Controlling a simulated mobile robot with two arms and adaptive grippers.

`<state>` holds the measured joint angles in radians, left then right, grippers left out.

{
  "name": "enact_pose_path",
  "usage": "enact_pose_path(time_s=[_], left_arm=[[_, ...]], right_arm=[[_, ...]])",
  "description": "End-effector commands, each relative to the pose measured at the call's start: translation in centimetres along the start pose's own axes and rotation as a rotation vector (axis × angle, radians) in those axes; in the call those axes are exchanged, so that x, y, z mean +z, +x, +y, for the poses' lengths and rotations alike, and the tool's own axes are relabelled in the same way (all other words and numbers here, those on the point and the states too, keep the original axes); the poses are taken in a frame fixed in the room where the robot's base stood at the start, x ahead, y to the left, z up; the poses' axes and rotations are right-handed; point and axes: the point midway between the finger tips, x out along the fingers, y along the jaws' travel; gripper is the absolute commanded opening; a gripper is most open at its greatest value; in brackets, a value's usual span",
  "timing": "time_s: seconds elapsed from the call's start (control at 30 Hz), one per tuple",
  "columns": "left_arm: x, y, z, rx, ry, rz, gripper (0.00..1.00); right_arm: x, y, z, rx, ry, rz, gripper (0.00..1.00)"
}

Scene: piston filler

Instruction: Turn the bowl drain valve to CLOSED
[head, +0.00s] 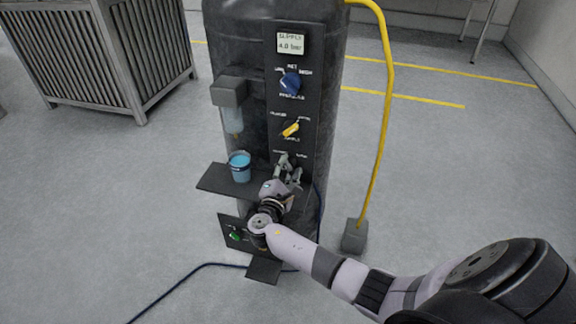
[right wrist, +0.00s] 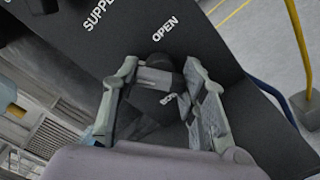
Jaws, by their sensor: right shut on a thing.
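The drain valve sits at the bottom of the dark control panel (head: 291,105), where its label is too small to read in the head view and my gripper mostly covers it. In the right wrist view the valve's grey handle (right wrist: 153,78) lies between my fingers, just under the word OPEN. The label for the other position is not readable there. My right gripper (head: 287,165) reaches the panel from the front and is shut on the handle; its fingers also show in the right wrist view (right wrist: 163,80). My left gripper is not in view.
Above the valve are a yellow supply lever (head: 291,129), a blue pressure knob (head: 290,83) and a 4.0 bar display (head: 290,43). A blue cup (head: 240,167) stands on a dark shelf (head: 215,181) left of my gripper. A yellow hose (head: 387,90) hangs at the right.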

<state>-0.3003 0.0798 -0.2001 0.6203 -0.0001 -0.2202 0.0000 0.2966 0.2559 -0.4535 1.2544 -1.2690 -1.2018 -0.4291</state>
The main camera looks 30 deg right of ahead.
Motion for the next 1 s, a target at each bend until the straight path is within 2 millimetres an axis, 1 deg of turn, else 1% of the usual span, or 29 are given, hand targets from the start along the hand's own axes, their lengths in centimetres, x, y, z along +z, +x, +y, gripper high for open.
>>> enact_pose_path(time_s=[0.03,0.2,0.4,0.97,1.0], left_arm=[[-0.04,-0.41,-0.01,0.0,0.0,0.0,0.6],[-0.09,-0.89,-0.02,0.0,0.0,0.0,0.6],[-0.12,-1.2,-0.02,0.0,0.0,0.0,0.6],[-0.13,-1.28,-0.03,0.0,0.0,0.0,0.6],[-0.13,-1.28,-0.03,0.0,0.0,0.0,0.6]], right_arm=[[0.05,-0.05,0.12,-0.001,-0.032,0.002,0.12],[0.0,-0.05,0.06,-0.001,-0.128,0.002,0.12],[-0.05,-0.06,0.01,0.0,-0.195,0.002,0.12],[-0.1,-0.07,-0.1,0.0,-0.226,0.003,0.12],[-0.1,-0.07,-0.1,0.0,-0.225,0.003,0.41]])
